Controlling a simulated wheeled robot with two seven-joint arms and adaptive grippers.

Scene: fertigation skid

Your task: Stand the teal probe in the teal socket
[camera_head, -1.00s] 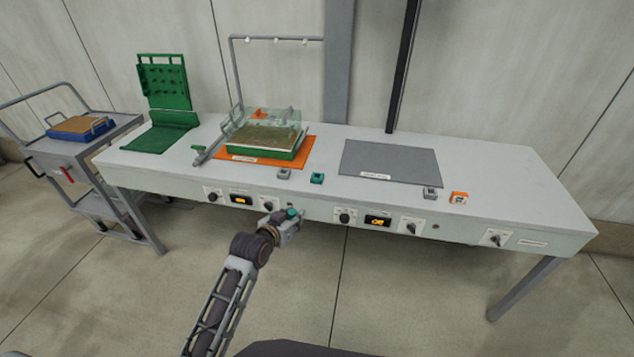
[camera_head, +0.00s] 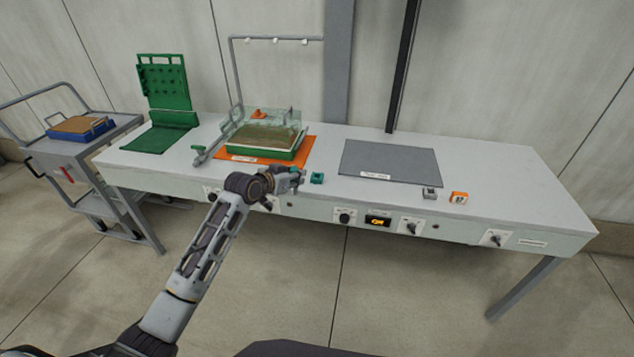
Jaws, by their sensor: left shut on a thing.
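My left gripper (camera_head: 292,182) is at the front edge of the bench, just left of the teal socket. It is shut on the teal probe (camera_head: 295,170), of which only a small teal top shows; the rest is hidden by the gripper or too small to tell. The teal socket (camera_head: 317,178) is a small block on the bench near the front edge. It stands a little to the right of the gripper, with a narrow gap in the picture. My right gripper is not in view.
An orange mat (camera_head: 309,146) bears a green tray (camera_head: 290,154) with a clear cover (camera_head: 262,120). A grey mat (camera_head: 390,160), a grey socket (camera_head: 430,193) and an orange block (camera_head: 459,197) are to the right. The bench's right end is clear. A cart (camera_head: 70,150) stands left.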

